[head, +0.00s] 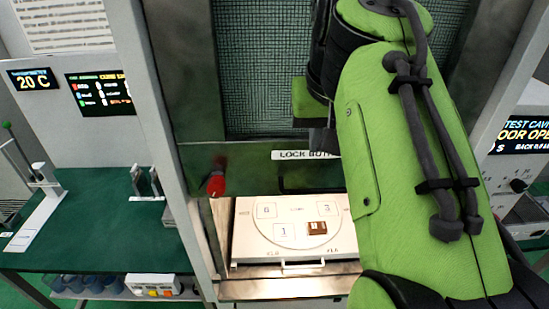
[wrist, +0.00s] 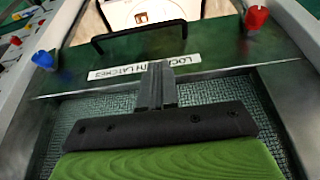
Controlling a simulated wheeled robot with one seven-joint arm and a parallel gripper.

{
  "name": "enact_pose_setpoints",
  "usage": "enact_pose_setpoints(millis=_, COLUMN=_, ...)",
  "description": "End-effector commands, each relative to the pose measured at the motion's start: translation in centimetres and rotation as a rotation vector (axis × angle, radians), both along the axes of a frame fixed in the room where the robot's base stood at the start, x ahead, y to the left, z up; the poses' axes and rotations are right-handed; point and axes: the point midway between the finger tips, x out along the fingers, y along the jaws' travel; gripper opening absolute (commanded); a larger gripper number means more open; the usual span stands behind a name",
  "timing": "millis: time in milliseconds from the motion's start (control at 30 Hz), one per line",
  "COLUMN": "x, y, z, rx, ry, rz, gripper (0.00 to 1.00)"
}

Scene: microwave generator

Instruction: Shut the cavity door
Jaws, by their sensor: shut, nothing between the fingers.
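The cavity door (head: 250,163) is raised in the head view, with a mesh window above a dark green lower band. Below it the opening shows a pale tray (head: 247,245) with numbered spots and a small brown block (head: 317,228). In the wrist view the door band (wrist: 215,38) carries a white label and a black bar handle (wrist: 140,36). A red latch knob (head: 216,185) is at the door's left in the head view; a blue knob (wrist: 43,60) shows in the wrist view. My gripper (wrist: 156,68) is shut and empty, over the door's band near the label; contact is unclear.
A green bench (head: 90,215) with a pale stand and clamps is at left, with blue cups below. Screens (head: 100,92) hang on the left wall. A right-hand display (head: 525,135) reads partly "DOOR OPE". My arm hides the door's right side.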

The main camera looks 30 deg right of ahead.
Motion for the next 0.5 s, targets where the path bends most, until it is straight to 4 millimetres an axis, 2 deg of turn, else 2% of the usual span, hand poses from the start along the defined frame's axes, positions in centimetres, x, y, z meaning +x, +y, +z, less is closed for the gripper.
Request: enact_pose_setpoints(millis=500, x=3.0, y=-1.8, z=-10.6, rx=0.001, ry=0.004, rz=0.002, gripper=0.00)
